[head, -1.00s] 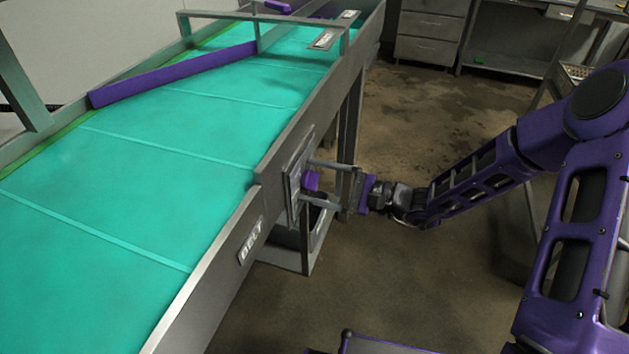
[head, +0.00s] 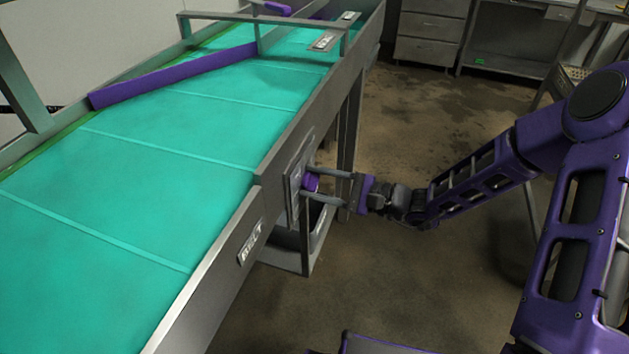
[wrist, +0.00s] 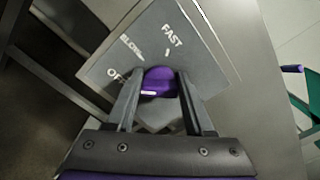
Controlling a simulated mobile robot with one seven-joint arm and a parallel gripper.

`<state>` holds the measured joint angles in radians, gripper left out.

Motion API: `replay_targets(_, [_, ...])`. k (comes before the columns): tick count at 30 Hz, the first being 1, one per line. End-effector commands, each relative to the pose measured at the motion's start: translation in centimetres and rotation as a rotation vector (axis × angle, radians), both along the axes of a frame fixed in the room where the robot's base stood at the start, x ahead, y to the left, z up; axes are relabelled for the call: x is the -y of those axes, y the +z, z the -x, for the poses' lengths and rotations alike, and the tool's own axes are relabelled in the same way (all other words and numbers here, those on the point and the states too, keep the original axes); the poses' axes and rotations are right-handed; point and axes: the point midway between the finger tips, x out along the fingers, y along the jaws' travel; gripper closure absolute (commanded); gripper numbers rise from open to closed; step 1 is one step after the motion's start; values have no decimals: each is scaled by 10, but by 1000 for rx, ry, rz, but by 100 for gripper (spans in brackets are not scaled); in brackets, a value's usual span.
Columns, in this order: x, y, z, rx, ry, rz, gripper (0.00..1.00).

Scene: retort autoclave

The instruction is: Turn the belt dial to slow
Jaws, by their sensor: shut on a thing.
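The purple belt dial (wrist: 160,80) sits on a grey panel plate (wrist: 205,62) marked SLOW, FAST and OFF. Its white mark lies low on the face, left of centre, on the OFF side, and does not point at FAST. My gripper (wrist: 159,86) is shut on the dial, one finger on each side. In the head view the dial (head: 311,182) shows at the conveyor's side, with my gripper (head: 316,184) reaching it from the right. The fingers hide part of the plate's lower area.
The conveyor has a green belt (head: 150,170) and a metal side rail (head: 215,270) with a BELT label (head: 251,242). A purple diverter bar (head: 170,78) crosses the belt. Open floor (head: 430,120) lies right of the conveyor; drawers (head: 430,30) stand at the back.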

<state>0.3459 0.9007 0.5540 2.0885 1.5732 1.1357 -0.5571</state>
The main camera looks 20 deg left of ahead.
Motion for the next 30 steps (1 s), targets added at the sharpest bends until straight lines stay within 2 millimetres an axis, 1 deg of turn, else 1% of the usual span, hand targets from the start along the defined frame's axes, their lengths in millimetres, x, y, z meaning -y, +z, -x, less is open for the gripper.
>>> replay_targets(8, [1, 3, -1, -134, -1, -8, 100])
replay_targets(21, [1, 4, -2, -518, 0, -38, 100])
replay_targets(30, [1, 3, -4, -728, 0, -55, 100])
